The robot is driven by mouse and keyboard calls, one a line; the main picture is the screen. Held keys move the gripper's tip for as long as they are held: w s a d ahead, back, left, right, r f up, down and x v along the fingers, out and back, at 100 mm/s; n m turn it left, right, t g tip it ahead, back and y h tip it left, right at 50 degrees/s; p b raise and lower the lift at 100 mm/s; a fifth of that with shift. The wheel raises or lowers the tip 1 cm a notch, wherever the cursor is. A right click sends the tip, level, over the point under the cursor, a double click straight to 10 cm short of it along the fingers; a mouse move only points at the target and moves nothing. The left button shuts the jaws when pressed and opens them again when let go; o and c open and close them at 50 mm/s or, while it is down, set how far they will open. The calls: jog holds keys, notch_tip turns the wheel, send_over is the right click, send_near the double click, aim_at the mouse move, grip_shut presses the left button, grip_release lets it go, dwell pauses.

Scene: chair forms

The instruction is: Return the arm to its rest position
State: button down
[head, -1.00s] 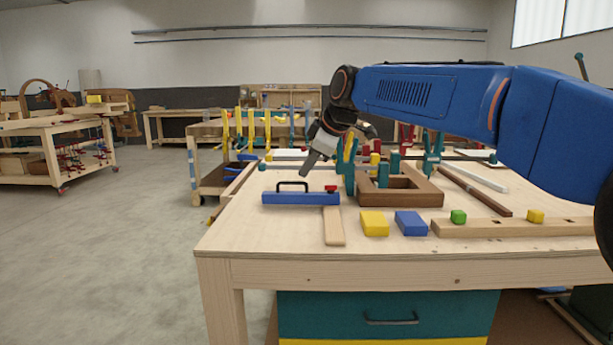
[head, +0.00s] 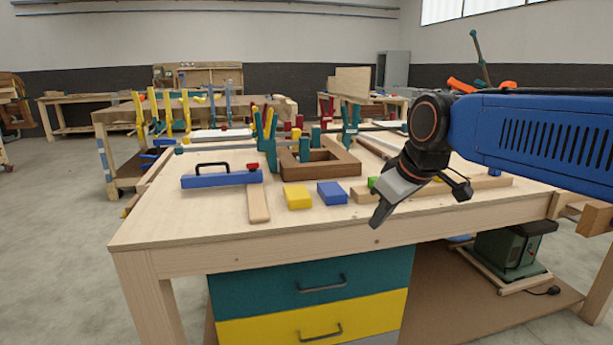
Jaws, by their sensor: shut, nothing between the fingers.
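My blue arm (head: 540,135) reaches in from the right edge of the head view, bent at a black wrist joint. My gripper (head: 378,222) hangs from it, pointing down and left, near the front edge of the wooden workbench (head: 190,222). The gripper is shut with nothing in it. It appears in front of a wooden strip (head: 478,186) and hides part of it. The green block (head: 373,182) on that strip is partly hidden by the gripper.
A yellow block (head: 298,197), a blue block (head: 332,193), a blue tool with a black handle (head: 222,179) and a brown wooden frame (head: 335,168) with upright clamps lie on the bench. Drawers (head: 312,283) are below. Floor at the left (head: 50,240) is clear.

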jog(key=s+d+f+m+h, duration=0.1)
jog(key=s+d+f+m, duration=0.3)
jog(key=s+d+f, duration=0.3)
jog(key=s+d+f+m+h, duration=0.1)
jog(key=s+d+f+m, duration=0.3)
jog(key=s+f, duration=0.6)
jog(key=s+d, duration=0.2)
jog(key=s, duration=0.1)
jog(key=shift+d+f+g, duration=0.25)
jog(key=shift+d+g, duration=0.05)
jog(key=shift+d, duration=0.05)
dwell(1.3)
